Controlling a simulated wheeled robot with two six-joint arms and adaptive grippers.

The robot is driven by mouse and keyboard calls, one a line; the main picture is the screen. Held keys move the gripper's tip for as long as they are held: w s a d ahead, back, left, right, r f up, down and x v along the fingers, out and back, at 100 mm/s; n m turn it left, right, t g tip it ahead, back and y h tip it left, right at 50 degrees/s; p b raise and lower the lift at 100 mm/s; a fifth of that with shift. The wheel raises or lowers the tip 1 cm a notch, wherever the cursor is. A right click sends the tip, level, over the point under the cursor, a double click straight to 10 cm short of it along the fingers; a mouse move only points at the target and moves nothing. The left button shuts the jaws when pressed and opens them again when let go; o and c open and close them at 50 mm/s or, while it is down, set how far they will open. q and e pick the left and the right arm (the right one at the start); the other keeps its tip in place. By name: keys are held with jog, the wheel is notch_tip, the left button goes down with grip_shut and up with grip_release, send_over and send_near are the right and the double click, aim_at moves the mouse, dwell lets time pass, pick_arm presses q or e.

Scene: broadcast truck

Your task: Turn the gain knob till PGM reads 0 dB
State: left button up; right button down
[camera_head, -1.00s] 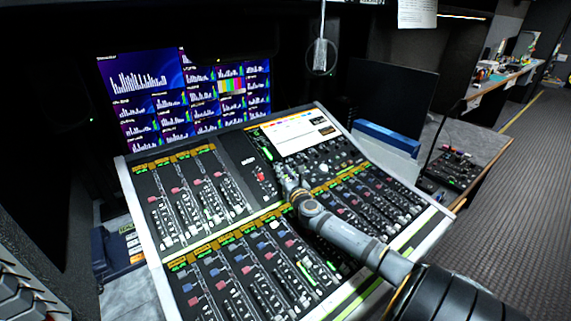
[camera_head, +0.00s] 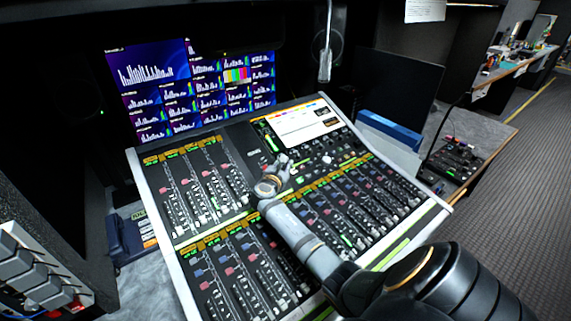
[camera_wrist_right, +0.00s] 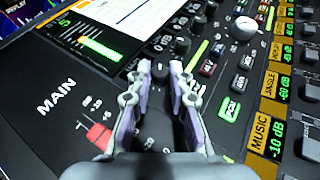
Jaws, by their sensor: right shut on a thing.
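The mixing console (camera_head: 139,180) fills the middle of the head view. My right gripper (camera_head: 284,162) reaches down to its upper panel, just below the white screen (camera_head: 303,125). In the right wrist view the gripper (camera_wrist_right: 160,72) is shut on a small dark knob (camera_wrist_right: 160,98), mostly hidden between the fingers; I take it to be the gain knob. My left gripper is not in view.
A red MAIN fader (camera_wrist_right: 99,137) is left of the gripper. A pale round knob (camera_wrist_right: 244,27) and a lit green button (camera_wrist_right: 230,109) are to its right. The wall monitor (camera_head: 150,78) stands behind the console, and a microphone (camera_head: 325,66) hangs nearby.

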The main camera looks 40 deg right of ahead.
jog(key=shift+r, duration=0.15)
dwell(0.3)
jog(key=c, duration=1.3)
grip_release()
jog(key=shift+o, duration=0.2)
jog(key=v, duration=1.2)
jog(key=shift+w, duration=0.1)
